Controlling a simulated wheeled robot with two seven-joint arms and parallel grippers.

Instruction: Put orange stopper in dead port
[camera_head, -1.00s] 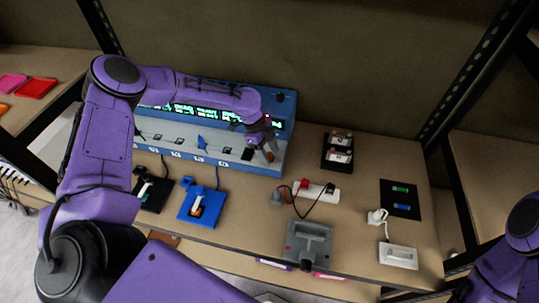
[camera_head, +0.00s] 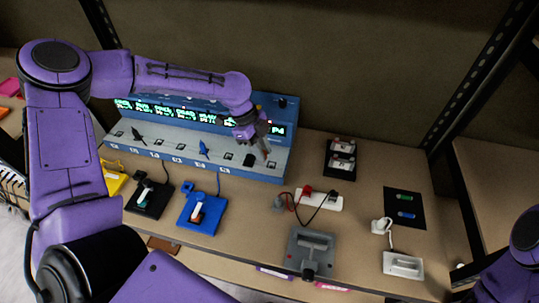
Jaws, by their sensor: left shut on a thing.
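The blue freeze dryer (camera_head: 220,170) stands at the back, with a row of small dark ports along its grey sloping front panel (camera_head: 180,146). My left gripper (camera_head: 263,146) is shut over the panel's right end, pointing down. A small orange-brown piece, seemingly the orange stopper (camera_head: 266,153), shows at its fingertips, close to the panel. I cannot tell whether the stopper touches the panel or sits in a port. Which port is the dead one is not readable. My right arm shows at the lower right, its gripper out of view.
A black plug (camera_head: 249,159) and a blue plug (camera_head: 204,149) stand on the panel. On the table are a blue holder (camera_head: 203,222), a black holder (camera_head: 153,209), a white power strip (camera_head: 329,201) and a grey device (camera_head: 312,246). The table's front middle is partly clear.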

